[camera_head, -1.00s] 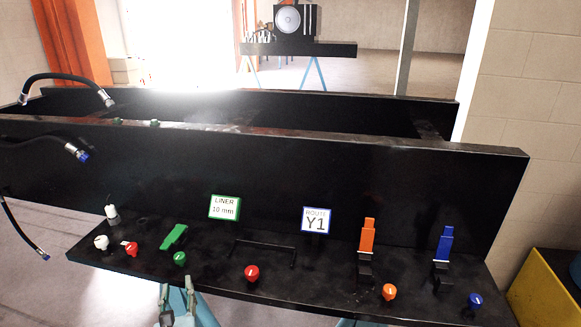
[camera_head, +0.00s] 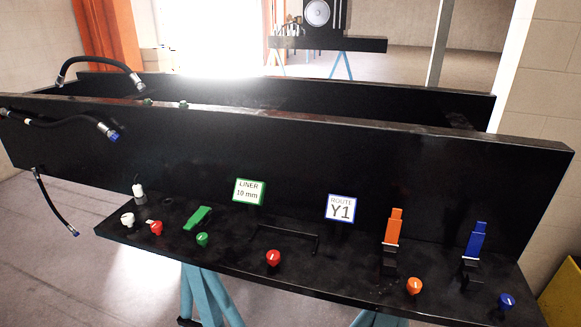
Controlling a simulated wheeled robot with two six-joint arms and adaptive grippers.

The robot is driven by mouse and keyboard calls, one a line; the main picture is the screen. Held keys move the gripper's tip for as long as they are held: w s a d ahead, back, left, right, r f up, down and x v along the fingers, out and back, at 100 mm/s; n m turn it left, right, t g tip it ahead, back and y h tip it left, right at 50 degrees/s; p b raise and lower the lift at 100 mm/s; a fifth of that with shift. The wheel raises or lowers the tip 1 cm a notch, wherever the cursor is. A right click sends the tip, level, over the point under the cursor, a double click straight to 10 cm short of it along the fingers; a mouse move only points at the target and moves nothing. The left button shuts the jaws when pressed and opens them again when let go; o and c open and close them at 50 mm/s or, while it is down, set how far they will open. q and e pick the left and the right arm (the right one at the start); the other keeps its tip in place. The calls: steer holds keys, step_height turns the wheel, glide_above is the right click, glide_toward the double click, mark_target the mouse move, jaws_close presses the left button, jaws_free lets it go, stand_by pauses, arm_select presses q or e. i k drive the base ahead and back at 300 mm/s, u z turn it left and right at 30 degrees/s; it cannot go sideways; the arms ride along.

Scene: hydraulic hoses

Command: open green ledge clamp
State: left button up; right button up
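The green ledge clamp (camera_head: 197,218) is on the left part of the black ledge (camera_head: 345,281). Its green lever lies low and slanted, close to the ledge surface. A green knob (camera_head: 202,239) sits just in front of it. The orange clamp (camera_head: 393,228) and the blue clamp (camera_head: 476,240), further right, have their levers standing upright. Neither of my grippers shows in the head view.
Red (camera_head: 273,258), white (camera_head: 127,219), orange (camera_head: 414,286) and blue (camera_head: 507,301) knobs line the ledge's front. A black handle bar (camera_head: 287,233) stands mid-ledge. Black hoses (camera_head: 60,122) hang at left. Signs (camera_head: 249,191) are on the panel. Teal trestle legs (camera_head: 205,295) stand below.

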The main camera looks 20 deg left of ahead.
mark_target(202, 211)
steer(key=u, duration=1.25)
steer(key=k, duration=0.45)
steer(key=u, duration=0.45)
steer(key=i, duration=0.6)
steer(key=z, duration=0.5)
